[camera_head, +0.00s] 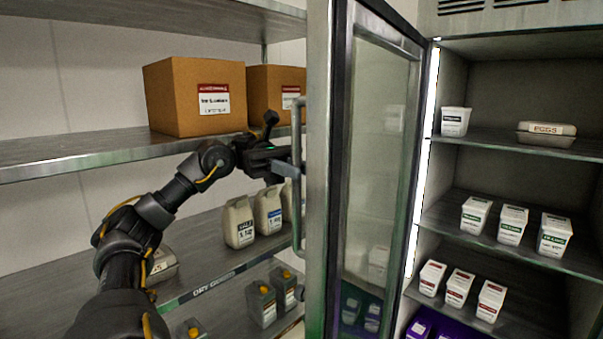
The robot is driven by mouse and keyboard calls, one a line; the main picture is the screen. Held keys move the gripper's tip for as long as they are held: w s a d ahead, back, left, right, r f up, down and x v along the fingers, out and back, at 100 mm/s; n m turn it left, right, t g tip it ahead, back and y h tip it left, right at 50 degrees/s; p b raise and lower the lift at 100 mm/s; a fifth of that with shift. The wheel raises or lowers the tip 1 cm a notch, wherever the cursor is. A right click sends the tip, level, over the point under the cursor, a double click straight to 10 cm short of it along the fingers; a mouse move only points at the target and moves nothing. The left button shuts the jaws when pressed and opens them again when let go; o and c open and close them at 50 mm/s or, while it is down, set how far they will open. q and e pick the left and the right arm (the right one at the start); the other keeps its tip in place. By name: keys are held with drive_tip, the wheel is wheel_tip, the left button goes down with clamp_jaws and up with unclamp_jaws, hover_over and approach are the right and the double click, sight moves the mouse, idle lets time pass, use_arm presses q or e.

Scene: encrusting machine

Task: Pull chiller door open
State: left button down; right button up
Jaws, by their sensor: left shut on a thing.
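The chiller door (375,150) stands open, swung out toward me, with a metal frame and a glass pane. Its vertical bar handle (297,215) is on the door's left side. My left gripper (290,167) comes in from the left and is shut on the handle at about its middle height. The fingertips are partly hard to make out against the handle. The chiller (500,95) shows its lit interior to the right of the door. My right gripper is not in view.
Inside the chiller, shelves hold white tubs (512,224), cartons (460,287) and an egg box (546,133). At left, metal shelving (90,150) with cardboard boxes (195,97) and jugs (238,222) stands close behind my left arm.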

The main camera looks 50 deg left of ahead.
use_arm(q)
drive_tip(key=c, duration=1.7)
unclamp_jaws()
drive_tip(key=shift+r, duration=0.15)
